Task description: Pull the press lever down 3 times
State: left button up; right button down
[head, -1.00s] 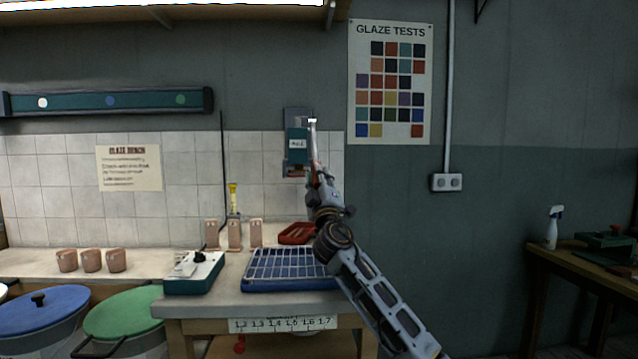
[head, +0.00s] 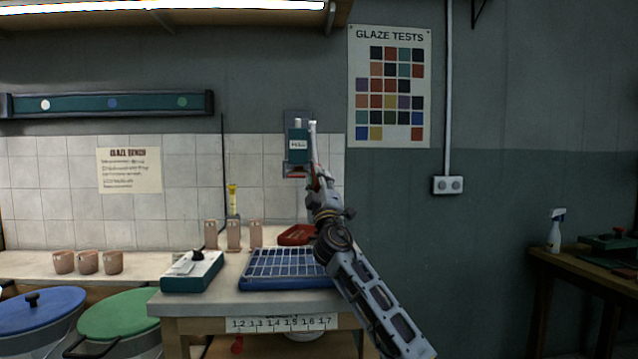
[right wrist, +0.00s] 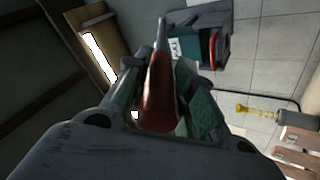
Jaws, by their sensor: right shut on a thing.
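My right gripper (head: 323,186) is shut on the lever's red grip, below and right of the box. In the right wrist view, the red grip (right wrist: 158,95) lies between the fingers, with its thin grey rod pointing to the press box (right wrist: 205,48). The lever's pivot is not clear. My left gripper is not in view.
Below stands a bench with a blue rack (head: 284,268), a red tray (head: 297,235), a teal device (head: 192,271) and pinkish test pieces (head: 234,235). Lidded buckets (head: 112,316) stand at the left. A spray bottle (head: 556,231) stands on the right table. The wall around the press is clear.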

jog(key=shift+a+f, duration=0.1)
jog(key=shift+a, duration=0.05)
jog(key=c, duration=1.2)
grip_release()
jog(key=shift+c, duration=0.2)
jog(key=shift+o, duration=0.4)
jog(key=shift+s, duration=0.1)
jog(key=v, duration=1.1)
jog(key=shift+s+f, duration=0.2)
jog(key=shift+s, duration=0.1)
